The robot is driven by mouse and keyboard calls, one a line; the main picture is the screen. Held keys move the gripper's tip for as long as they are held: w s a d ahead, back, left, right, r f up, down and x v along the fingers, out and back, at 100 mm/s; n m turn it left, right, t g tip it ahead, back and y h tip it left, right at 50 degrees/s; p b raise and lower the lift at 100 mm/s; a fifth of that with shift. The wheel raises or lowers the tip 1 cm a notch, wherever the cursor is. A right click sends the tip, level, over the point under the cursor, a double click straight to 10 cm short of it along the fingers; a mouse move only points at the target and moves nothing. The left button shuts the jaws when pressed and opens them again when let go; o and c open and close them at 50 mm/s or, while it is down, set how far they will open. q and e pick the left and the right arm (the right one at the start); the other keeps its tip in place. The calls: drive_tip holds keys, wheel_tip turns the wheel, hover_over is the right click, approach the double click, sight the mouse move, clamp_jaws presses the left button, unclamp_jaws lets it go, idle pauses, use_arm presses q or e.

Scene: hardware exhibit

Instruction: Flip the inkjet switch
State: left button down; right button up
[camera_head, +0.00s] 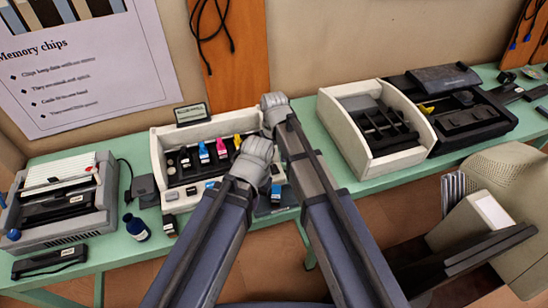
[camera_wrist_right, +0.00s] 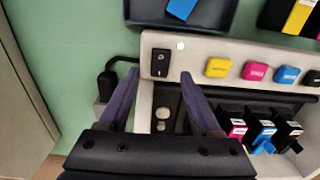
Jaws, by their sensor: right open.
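The inkjet printer (camera_head: 160,160) is an open beige case with coloured cartridges, standing on the green table. In the right wrist view its front panel (camera_wrist_right: 225,48) carries a black rocker switch (camera_wrist_right: 161,62) beside a small lit lamp (camera_wrist_right: 181,45). My right gripper (camera_wrist_right: 160,80) is open and empty. Its fingertips show on either side of the switch's lower edge in that view; I cannot tell whether they touch the panel. In the head view my arm links cover the printer's right end, hiding the switch and gripper fingers. I cannot make out my left gripper.
Yellow, magenta, blue and black buttons (camera_wrist_right: 251,71) line the panel. A dark tray (camera_wrist_right: 222,22) with a blue cartridge lies in front. A grey printer (camera_head: 105,215) stands left, a beige open device (camera_head: 345,125) right.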

sight(274, 169)
wheel_tip(274, 169, up, 4)
drive_tip(key=p, duration=0.3)
drive_tip(key=shift+r, duration=0.2)
drive_tip(key=shift+s+d, duration=0.1)
drive_tip(key=shift+s, duration=0.15)
drive_tip(key=s+d, duration=0.3)
drive_tip(key=s, duration=0.5)
drive_tip(key=s+d+h, duration=0.1)
drive_tip(key=s+d, duration=0.2)
drive_tip(key=s, duration=0.5)
drive_tip(key=shift+s, duration=0.15)
drive_tip(key=shift+a, duration=0.1)
